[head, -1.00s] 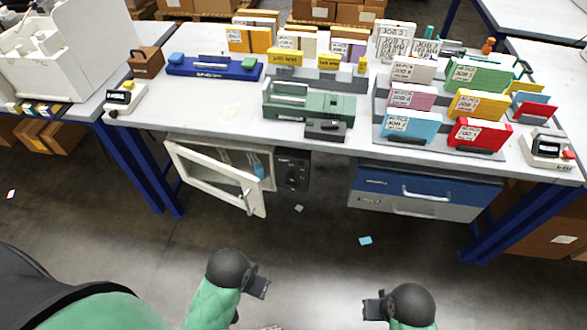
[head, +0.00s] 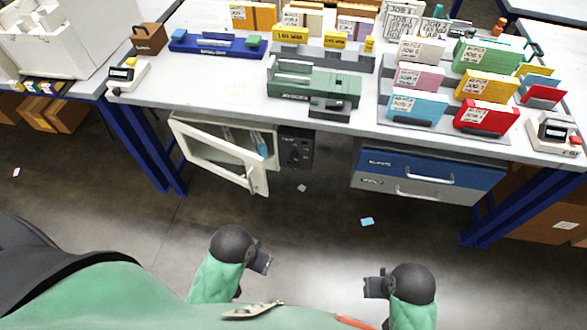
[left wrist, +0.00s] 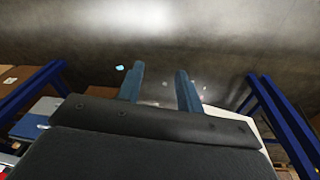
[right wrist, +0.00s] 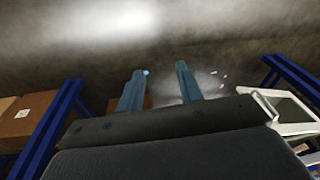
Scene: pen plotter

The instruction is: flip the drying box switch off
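The drying box (head: 273,147) is a cream-coloured cabinet under the bench, with its windowed door (head: 222,163) swung open. Its dark control panel (head: 296,148) is on the right side and carries a knob or switch too small to read. Something light blue shows inside the box. My left gripper (head: 266,259) is open and empty, low in front of the bench and well apart from the box; its two parted fingers show in the left wrist view (left wrist: 160,88). My right gripper (head: 370,286) is also open and empty, farther right; its parted fingers show in the right wrist view (right wrist: 158,88).
Blue and grey drawers (head: 430,176) hang under the bench at right. Blue bench legs (head: 150,150) flank the space. The benchtop (head: 220,92) holds a green machine (head: 312,85) and coloured card holders. Small scraps (head: 367,221) lie on the floor.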

